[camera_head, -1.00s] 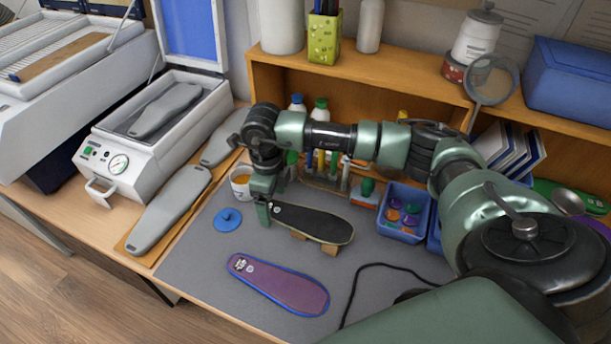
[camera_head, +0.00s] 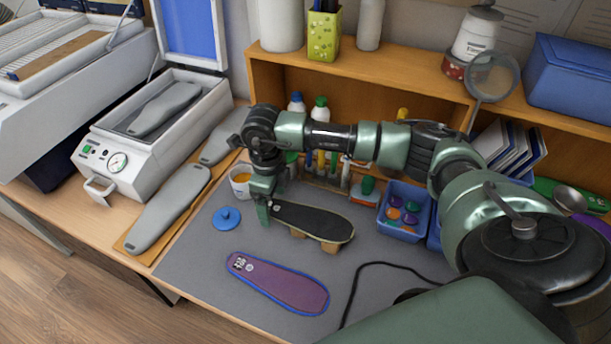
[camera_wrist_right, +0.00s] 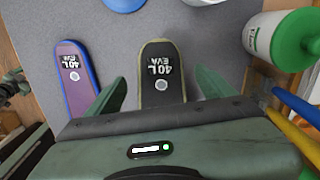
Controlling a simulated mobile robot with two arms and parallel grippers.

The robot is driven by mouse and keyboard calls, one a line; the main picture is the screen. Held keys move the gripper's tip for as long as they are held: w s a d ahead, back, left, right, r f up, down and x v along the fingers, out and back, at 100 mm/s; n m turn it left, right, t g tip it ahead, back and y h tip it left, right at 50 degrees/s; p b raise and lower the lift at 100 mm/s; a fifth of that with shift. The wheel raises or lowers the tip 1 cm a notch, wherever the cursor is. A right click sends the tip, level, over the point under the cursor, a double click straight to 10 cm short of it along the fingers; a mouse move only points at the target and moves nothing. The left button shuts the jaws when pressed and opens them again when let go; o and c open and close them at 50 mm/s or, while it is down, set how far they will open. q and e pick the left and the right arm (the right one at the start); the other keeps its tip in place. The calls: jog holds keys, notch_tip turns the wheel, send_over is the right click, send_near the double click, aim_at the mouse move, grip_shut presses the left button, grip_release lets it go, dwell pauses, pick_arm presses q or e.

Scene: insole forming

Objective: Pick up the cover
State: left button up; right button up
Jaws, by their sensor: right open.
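A dark flat sole-shaped piece (camera_head: 313,221) with a pale edge rests on small wooden blocks (camera_head: 330,247) on the grey mat. In the right wrist view this piece (camera_wrist_right: 160,62) bears a "40L EVA" label. My right gripper (camera_head: 264,211) is at its left end. In the right wrist view my right gripper (camera_wrist_right: 160,88) is open, one finger on each side of the piece, with gaps visible. A purple sole with a blue rim (camera_head: 280,284) lies flat nearby; its labelled end (camera_wrist_right: 75,72) shows in the right wrist view. My left gripper is out of view.
A blue round lid (camera_head: 226,219) and a white cup (camera_head: 240,183) are left of the gripper. A white bottle with a green cap (camera_wrist_right: 265,40) stands close to the right finger. A blue bin (camera_head: 403,212) and a black cable (camera_head: 385,264) lie to the right.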

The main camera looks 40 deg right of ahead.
jog(key=shift+c, duration=0.2)
jog(key=c, duration=1.3)
jog(key=shift+o, duration=0.2)
jog(key=shift+r, duration=0.1)
